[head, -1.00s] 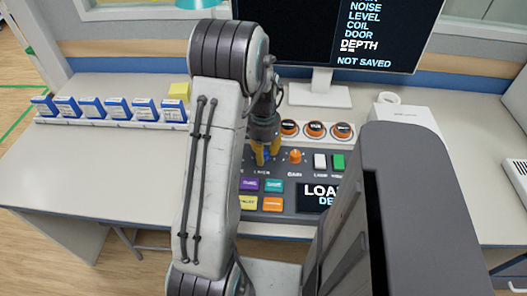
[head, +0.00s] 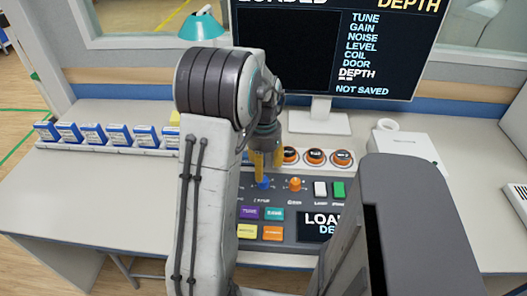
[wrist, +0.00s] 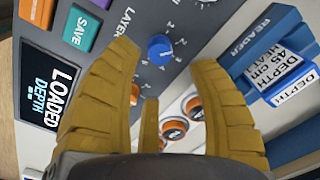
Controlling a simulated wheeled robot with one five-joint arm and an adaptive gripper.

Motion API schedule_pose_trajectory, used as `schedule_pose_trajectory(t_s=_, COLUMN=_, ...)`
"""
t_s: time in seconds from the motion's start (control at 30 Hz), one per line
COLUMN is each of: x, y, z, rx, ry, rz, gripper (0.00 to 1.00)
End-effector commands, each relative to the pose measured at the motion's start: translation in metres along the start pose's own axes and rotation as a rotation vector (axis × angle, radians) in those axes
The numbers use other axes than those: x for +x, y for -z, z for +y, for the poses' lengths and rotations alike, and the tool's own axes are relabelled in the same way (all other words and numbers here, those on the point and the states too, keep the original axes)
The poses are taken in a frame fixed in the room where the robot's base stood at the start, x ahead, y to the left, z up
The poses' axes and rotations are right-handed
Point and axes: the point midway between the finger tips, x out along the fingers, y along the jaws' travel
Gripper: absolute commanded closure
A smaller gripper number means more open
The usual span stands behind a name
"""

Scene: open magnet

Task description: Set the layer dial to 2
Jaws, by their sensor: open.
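The layer dial (head: 263,182) is a blue knob on the grey console (head: 300,229). It also shows in the wrist view (wrist: 160,48), with a ring of small numbers and the word LAYER beside it. A pale mark shows on the knob, but I cannot read for certain which number it points to. My gripper (head: 266,168) has yellow fingers and is just above the dial in the head view. In the wrist view its fingers (wrist: 168,58) are spread apart, one on each side of the dial, with nothing held between them.
An orange gain knob (head: 295,185) is close right of the dial, with white (head: 320,189) and green (head: 339,189) switches beyond. Coloured buttons (head: 274,214) and a LOADED DEPTH display are in front. Orange round controls (head: 315,157) and a monitor (head: 390,50) stand behind.

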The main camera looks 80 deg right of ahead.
Motion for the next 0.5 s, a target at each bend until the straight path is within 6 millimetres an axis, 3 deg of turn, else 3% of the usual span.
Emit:
schedule_pose_trajectory(t_s=0.2, x=-0.034, y=0.001, z=0.000, rx=0.000, ry=0.002, rz=0.003, gripper=0.46)
schedule_pose_trajectory(t_s=0.5, x=-0.055, y=0.000, z=0.000, rx=0.000, ry=0.000, rz=0.000, gripper=0.46)
